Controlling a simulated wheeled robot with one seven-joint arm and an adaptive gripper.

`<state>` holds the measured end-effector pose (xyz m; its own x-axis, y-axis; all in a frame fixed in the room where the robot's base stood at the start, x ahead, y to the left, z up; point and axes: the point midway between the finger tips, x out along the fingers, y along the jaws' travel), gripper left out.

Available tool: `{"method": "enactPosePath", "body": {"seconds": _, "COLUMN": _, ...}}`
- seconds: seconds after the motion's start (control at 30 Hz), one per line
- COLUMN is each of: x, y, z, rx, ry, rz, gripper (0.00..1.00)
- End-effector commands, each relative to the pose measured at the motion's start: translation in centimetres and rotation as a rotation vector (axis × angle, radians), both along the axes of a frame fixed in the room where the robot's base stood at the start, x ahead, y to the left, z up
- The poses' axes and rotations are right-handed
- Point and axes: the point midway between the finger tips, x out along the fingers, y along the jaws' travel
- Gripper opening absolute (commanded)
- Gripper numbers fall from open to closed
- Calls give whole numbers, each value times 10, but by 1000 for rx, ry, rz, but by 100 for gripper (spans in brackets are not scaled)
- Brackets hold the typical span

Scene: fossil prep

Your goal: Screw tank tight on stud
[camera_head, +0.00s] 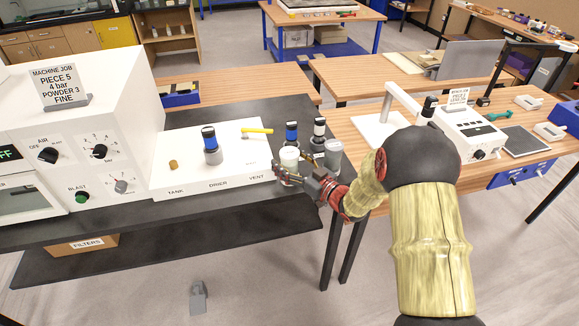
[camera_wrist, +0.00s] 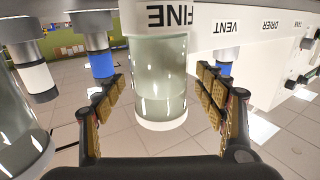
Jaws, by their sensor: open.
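A clear, pale-filled tank labelled FINE (camera_wrist: 160,85) stands between my open fingers in the wrist view, with gaps showing on both sides. In the head view this tank (camera_head: 289,157) is near the black bench's right end, by the white panel's VENT corner. My gripper (camera_head: 288,174) reaches it from the front right; it also shows in the wrist view (camera_wrist: 162,92). A small brass stud (camera_head: 173,165) is on the white panel (camera_head: 200,172), above the word TANK, with nothing on it. A blue-banded cylinder (camera_head: 210,148) stands upright above DRIER.
Another clear tank (camera_head: 333,153) stands close right of my gripper. A blue-banded bottle (camera_head: 291,133) and a white-banded one (camera_head: 319,129) stand behind. A yellow-handled lever (camera_head: 257,130) is on the panel. The blasting machine (camera_head: 90,120), with its PIECE 5, POWDER 3 FINE card (camera_head: 61,85), is at left.

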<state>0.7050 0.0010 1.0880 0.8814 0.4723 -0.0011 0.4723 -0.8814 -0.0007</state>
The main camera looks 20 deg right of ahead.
Motion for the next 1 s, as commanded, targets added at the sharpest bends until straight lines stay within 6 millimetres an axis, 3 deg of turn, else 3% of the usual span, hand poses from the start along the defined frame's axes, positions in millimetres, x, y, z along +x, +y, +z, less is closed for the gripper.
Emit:
{"method": "enactPosePath", "body": {"seconds": 0.13, "x": 0, "y": 0, "z": 1, "rx": 0, "ry": 0, "rz": 0, "gripper": 70}}
{"method": "enactPosePath", "body": {"seconds": 1.0, "x": 0, "y": -1, "z": 1, "rx": 0, "ry": 0, "rz": -1, "gripper": 20}}
